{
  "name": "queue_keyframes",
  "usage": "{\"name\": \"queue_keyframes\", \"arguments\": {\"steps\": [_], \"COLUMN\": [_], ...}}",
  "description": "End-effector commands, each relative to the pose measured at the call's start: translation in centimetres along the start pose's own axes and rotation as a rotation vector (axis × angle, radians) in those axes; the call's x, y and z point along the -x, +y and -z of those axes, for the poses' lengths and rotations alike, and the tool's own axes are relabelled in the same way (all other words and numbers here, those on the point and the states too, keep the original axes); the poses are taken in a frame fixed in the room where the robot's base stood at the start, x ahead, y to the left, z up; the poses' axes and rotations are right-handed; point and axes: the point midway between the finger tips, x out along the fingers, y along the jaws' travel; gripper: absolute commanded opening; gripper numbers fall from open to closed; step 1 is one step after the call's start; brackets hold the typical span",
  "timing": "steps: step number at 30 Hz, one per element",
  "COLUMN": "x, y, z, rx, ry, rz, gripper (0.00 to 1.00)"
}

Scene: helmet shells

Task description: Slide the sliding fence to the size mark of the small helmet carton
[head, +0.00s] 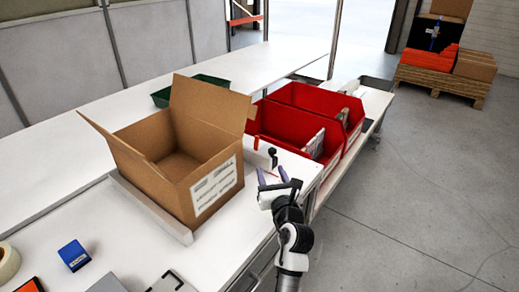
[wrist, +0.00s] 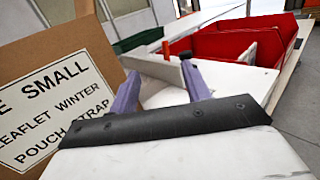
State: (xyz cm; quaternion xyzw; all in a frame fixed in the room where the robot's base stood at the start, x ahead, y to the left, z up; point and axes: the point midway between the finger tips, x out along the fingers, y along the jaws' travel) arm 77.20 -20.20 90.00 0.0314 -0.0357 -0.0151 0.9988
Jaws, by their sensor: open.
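The sliding fence appears to be the pale upright plate (wrist: 155,69) with a black knob (wrist: 165,47) in the wrist view. In the head view the black knob (head: 272,154) stands to the right of the carton. My gripper (head: 272,171) is open. Its two purple fingers point at the plate in the wrist view (wrist: 160,70); I cannot tell whether they touch it. The open brown carton (head: 213,141) stands left of my gripper, and its label (wrist: 52,108) reads "SMALL" in the wrist view. A thin reddish line on the bench near my fingers may be a mark; it is too small to read.
A pale rail (head: 150,209) runs along the carton's front side. Red bins (head: 330,101) stand behind and right of my gripper. A green tray (head: 161,98) is behind the carton. A blue box (head: 74,255) and tape roll (head: 8,262) lie front left.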

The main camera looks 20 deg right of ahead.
Motion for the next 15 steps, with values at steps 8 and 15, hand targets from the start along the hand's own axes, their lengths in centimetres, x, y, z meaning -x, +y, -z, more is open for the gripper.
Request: {"name": "queue_keyframes", "arguments": {"steps": [8,15], "x": [0.2,-4.4], "y": [-4.1,-4.3], "z": [2.5,2.6], "rx": [0.07,0.071], "ry": [0.073,0.071], "rz": [0.096,0.092], "gripper": [0.48,0.48]}}
